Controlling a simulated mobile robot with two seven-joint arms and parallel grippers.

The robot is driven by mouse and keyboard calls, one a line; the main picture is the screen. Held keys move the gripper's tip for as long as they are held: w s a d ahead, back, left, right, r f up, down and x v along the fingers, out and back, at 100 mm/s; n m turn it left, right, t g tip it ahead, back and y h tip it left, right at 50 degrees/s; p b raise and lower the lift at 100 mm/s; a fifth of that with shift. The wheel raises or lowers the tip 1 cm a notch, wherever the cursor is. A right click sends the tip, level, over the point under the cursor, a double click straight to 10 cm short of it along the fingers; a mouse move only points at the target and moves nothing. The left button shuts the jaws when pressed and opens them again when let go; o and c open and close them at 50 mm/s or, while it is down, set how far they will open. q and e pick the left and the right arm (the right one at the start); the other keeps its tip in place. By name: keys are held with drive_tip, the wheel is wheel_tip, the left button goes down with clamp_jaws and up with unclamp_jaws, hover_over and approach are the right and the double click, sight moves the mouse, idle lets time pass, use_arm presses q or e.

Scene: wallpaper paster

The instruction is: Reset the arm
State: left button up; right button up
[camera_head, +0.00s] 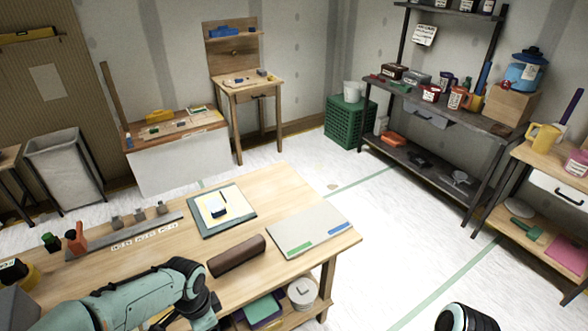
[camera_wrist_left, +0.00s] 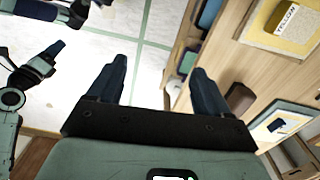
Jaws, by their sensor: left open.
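My left arm (camera_head: 150,290) comes in from the lower left in the head view, bent over the near edge of the wooden table. Its fingertips cannot be made out there. In the left wrist view my left gripper (camera_wrist_left: 158,82) is open, its two dark fingers wide apart with nothing between them. Pale tiled floor shows behind the gap. At the left of that view another arm of mine (camera_wrist_left: 12,110) shows, with a dark gripper end (camera_wrist_left: 45,62); whether it is open or shut cannot be told.
The wooden table (camera_head: 290,188) holds a brown roll (camera_head: 236,255), a grey board (camera_head: 311,229) and a teal mat (camera_head: 205,228) with a pale sheet. A lower shelf holds books (camera_head: 262,310) and a white roll (camera_head: 302,291). The floor (camera_head: 375,245) right of the table is clear.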

use_arm(q)
drive_tip(key=s+d+f+n+g+h, duration=0.1)
drive_tip(key=s+d+f+n, duration=0.15)
drive_tip(key=f, duration=0.75)
drive_tip(key=s+d+f+n+h, duration=0.2)
drive_tip(key=s+f+n, duration=0.2)
drive_tip(key=f, duration=0.7)
drive_tip(key=s+d+f+n, duration=0.3)
drive_tip(key=s+f+n, duration=0.5)
drive_tip(key=s, duration=0.5)
drive_tip(key=shift+f+h, duration=0.4)
drive_tip(key=shift+f, duration=0.55)
drive_tip(key=shift+d, duration=0.1)
